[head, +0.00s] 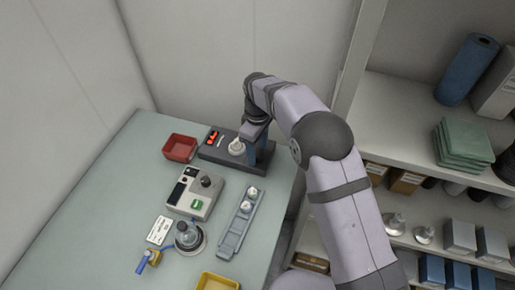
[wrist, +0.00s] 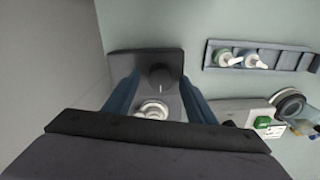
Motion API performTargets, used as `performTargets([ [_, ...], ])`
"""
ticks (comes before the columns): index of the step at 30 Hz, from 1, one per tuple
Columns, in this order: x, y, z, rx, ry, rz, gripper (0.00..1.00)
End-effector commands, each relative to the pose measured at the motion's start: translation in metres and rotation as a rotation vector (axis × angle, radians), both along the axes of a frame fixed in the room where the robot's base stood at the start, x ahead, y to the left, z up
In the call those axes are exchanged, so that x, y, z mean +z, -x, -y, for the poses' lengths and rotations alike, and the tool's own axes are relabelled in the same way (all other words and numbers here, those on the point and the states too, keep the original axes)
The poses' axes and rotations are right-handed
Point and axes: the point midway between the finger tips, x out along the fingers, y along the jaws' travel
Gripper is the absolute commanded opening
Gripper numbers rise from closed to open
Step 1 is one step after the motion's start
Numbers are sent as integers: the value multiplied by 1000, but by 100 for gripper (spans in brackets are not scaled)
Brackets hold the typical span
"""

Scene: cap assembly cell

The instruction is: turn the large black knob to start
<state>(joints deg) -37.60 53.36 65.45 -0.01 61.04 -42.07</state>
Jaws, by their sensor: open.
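The large black knob (wrist: 160,76) with a pale mark line sits at one end of a dark base unit (wrist: 118,62) in the wrist view. My gripper (wrist: 159,84) is open, its two blue fingers on either side of the knob in that picture. I cannot tell whether they touch it. In the head view my gripper (head: 260,152) is over the right end of the dark base unit (head: 212,152) and hides the knob there. A white round part (wrist: 152,109) stands on the unit beside the knob; it also shows in the head view (head: 237,146).
A red bin (head: 180,148) stands left of the unit. A control box (head: 183,203) with a smaller black knob and green button is in front. A grey rail (head: 231,240) holds white-topped parts. A round fixture (head: 188,237) and yellow bin (head: 216,282) are nearer the front.

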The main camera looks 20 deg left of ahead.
Motion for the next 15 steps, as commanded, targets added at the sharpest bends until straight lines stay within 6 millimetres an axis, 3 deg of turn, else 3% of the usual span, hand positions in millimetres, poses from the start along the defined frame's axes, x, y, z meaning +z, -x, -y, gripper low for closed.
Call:
performTargets([
  [7, 12, -1, 0, -1, -2, 1, 51],
  [15, 48, 0, 0, 0, -2, 2, 51],
])
